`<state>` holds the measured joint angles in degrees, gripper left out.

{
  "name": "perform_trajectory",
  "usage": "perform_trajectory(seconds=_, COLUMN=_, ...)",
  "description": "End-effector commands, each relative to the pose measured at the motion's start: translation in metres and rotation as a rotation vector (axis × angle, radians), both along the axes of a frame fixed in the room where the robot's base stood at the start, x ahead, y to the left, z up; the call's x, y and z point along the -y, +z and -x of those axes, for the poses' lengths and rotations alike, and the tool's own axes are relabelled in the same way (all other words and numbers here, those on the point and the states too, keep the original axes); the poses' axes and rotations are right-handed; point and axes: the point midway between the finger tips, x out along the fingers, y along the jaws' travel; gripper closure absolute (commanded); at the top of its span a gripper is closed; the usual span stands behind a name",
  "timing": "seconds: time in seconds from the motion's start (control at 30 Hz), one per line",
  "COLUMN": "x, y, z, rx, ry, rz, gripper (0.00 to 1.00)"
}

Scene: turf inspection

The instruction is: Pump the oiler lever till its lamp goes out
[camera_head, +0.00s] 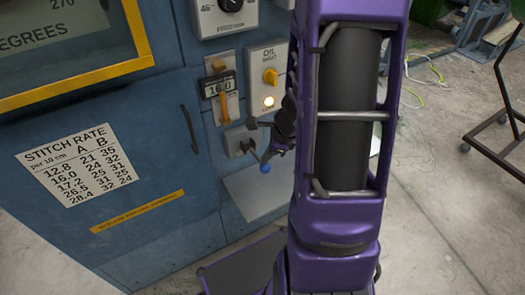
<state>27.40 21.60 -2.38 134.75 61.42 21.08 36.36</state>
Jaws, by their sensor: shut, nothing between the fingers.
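The oiler lever ends in a blue ball (265,168). Its rod runs up to a grey block (238,141) on the front of the blue machine. The lamp (268,101) glows warm white on the OIL panel (269,56), below an orange knob (270,77). My gripper (268,154) is small and dark, close beside the lever just above the blue ball. It is shut with nothing held. Whether it touches the lever cannot be told. My purple arm hides the area right of the panel.
Left of the OIL panel is a display reading 16.0 (218,88) with an orange lever (224,107) below. A grey shelf (257,192) juts out under the oiler. A dark door handle (189,129) sticks out at left. A wheeled black frame (497,113) stands at right on open floor.

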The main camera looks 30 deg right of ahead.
Motion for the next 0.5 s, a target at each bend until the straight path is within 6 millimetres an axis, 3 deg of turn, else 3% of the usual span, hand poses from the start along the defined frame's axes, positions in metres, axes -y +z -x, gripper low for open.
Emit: perform_trajectory(seconds=0.5, x=-0.0005, y=-0.0068, z=0.0037, rx=-0.002, ry=0.0, rz=-0.003, gripper=1.0)
